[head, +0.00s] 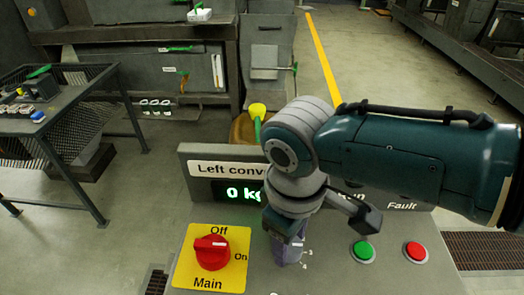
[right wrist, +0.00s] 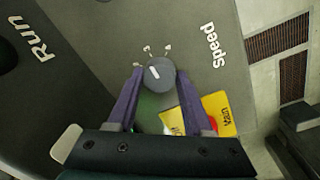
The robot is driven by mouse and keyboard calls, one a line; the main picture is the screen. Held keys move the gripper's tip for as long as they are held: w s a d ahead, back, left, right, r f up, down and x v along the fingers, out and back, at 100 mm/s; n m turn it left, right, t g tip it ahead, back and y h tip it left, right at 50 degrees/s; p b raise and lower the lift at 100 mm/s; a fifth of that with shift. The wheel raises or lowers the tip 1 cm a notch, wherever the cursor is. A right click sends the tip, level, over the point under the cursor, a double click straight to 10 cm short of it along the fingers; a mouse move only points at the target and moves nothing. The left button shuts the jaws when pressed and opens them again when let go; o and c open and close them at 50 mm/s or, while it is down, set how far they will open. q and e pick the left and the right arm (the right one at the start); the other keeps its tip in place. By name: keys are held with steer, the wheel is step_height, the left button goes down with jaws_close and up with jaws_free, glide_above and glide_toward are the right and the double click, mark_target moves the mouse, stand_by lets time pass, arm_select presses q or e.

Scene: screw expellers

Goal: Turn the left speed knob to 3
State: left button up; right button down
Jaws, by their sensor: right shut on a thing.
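The speed knob (right wrist: 160,72) is a round dark grey dial with a short white pointer line, on a grey panel beside the word "Speed" in the right wrist view. Small white marks stand around part of its rim, too small to read surely. My right gripper (right wrist: 160,76) has its two purple fingers on opposite sides of the knob and is shut on it. My left gripper is not in view.
A red main switch (head: 212,252) on a yellow plate stands left of my right gripper. A green button (head: 364,251) and a red button (head: 416,252) are to its right. A dark table (head: 75,108) with small items stands at the far left.

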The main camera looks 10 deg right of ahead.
stand_by(0.3)
steer(key=shift+c, duration=1.5)
jaws_free()
steer(key=shift+r, duration=0.15)
step_height(320, 180, up, 10)
steer(key=p, duration=0.2)
steer(key=shift+s+a+p, duration=0.2)
steer(key=shift+a+p, duration=0.05)
steer(key=shift+p, duration=0.05)
